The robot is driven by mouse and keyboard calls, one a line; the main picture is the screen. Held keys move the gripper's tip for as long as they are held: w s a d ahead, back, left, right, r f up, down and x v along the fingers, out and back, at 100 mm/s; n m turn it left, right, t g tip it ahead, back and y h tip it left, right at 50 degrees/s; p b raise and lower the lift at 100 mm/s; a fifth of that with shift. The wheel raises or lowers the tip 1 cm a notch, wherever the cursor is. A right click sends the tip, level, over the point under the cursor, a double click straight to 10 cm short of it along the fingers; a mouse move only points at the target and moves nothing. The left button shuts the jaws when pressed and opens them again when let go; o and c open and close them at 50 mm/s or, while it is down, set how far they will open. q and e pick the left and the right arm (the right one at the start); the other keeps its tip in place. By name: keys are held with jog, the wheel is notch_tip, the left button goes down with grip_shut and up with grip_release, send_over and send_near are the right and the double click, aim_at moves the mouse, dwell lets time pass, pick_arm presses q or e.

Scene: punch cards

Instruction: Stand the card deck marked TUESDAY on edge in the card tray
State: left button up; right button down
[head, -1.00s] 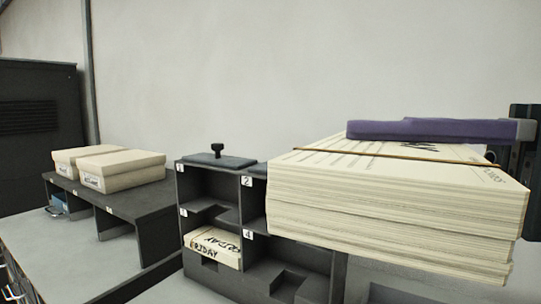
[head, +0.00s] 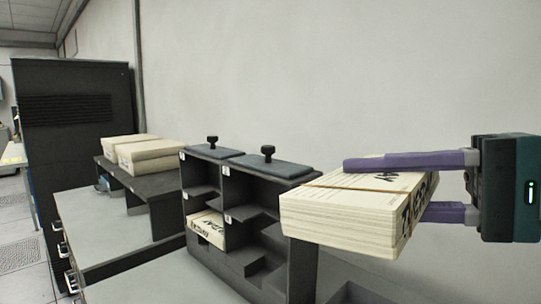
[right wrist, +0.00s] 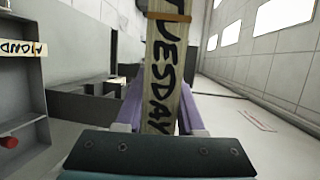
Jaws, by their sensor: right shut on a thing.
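The TUESDAY card deck (head: 345,212) is a thick cream stack with a brown band, held in the air at the right of the head view. Its black TUESDAY lettering shows on the edge facing the right wrist camera (right wrist: 160,85). My right gripper (head: 375,190) is shut on it, one purple finger above and one below, and the deck lies roughly flat. A dark edge (head: 358,292) below the deck may be part of the card tray; I cannot tell. My left gripper is not in view.
A dark rack (head: 245,262) with numbered compartments stands left of the deck, a FRIDAY deck (head: 207,228) inside and knobbed lids (head: 268,168) on top. Pale boxes (head: 150,155) sit on a dark shelf farther left. A red knob (right wrist: 9,142) shows in the right wrist view.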

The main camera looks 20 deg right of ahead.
jog(key=w+d+f+m+g+h+p, duration=0.1)
jog(key=w+d+f+m+g+h, duration=0.1)
jog(key=w+d+f+m+h, duration=0.25)
jog(key=w+d+f+m+g+h+p, duration=0.1)
jog(key=w+d+f+m+h+p, duration=0.1)
jog(key=d+f+m+h, duration=0.35)
jog(key=s+a+f+m+g+p, duration=0.1)
jog(key=a+f+m+g, duration=0.2)
jog(key=a+f+m, duration=0.1)
jog(key=s+a+f+m+g+p, duration=0.1)
jog(key=a+f+m+g+p, duration=0.1)
jog(key=f+m, duration=0.5)
notch_tip(320, 180, down, 2)
jog(key=shift+a+f+g, duration=0.15)
jog(key=shift+a+g, duration=0.45)
jog(key=shift+a, duration=0.65)
jog(key=shift+f, duration=0.15)
jog(key=shift+f+b, duration=1.95)
jog(key=shift+f, duration=0.35)
jog(key=shift+f, duration=0.15)
